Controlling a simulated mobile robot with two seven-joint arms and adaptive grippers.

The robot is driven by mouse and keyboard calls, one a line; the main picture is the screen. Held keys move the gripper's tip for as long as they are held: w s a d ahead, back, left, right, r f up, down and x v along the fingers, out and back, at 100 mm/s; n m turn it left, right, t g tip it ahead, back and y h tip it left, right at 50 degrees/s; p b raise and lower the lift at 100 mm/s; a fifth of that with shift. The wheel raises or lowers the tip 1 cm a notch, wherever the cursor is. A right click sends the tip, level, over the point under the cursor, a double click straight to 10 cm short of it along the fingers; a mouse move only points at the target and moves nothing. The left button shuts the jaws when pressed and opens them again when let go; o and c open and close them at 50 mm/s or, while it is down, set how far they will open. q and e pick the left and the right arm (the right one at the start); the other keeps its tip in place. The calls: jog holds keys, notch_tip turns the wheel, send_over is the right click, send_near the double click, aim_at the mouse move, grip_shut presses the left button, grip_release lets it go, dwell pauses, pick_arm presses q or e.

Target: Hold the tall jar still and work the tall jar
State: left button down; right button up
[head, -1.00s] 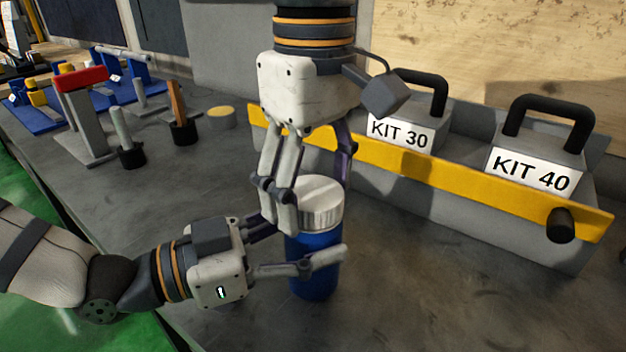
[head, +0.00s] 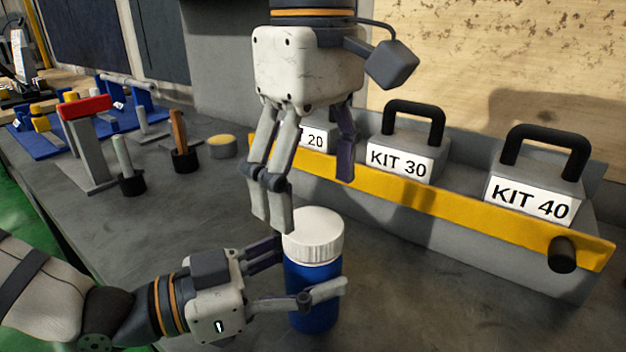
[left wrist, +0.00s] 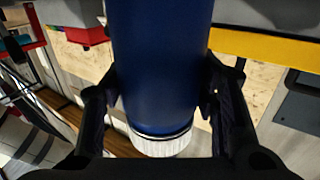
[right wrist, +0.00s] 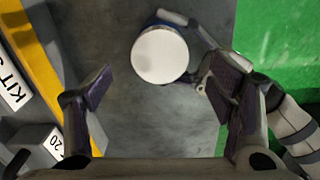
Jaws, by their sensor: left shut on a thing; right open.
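The tall jar (head: 312,285) is a blue cylinder with a white ribbed lid (head: 314,236), standing upright on the grey bench. The lid is on the jar. My left gripper (head: 312,288) is shut around the blue body from the left, below the lid. In the left wrist view the jar body (left wrist: 160,60) sits between the fingers. My right gripper (head: 312,200) points down above the jar, open and empty, its fingers clear of the lid. In the right wrist view the lid (right wrist: 160,55) shows beyond the open fingers, off their middle line.
A grey rack with a yellow front rail (head: 400,183) stands behind and right of the jar. It holds labelled kit weights, among them KIT 30 (head: 405,150) and KIT 40 (head: 535,175). Fixtures and a red-topped stand (head: 85,107) are at back left. Bench near the jar is clear.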

aim_at(312, 223)
notch_tip(312, 223, up, 3)
jog(key=n, duration=0.6)
jog(key=shift+r, duration=0.2)
notch_tip(312, 223, down, 8)
jog(key=shift+c, duration=0.5)
jog(key=c, duration=1.1)
jog(key=o, duration=1.4)
jog(key=shift+c, duration=0.2)
jog(key=shift+r, duration=0.1)
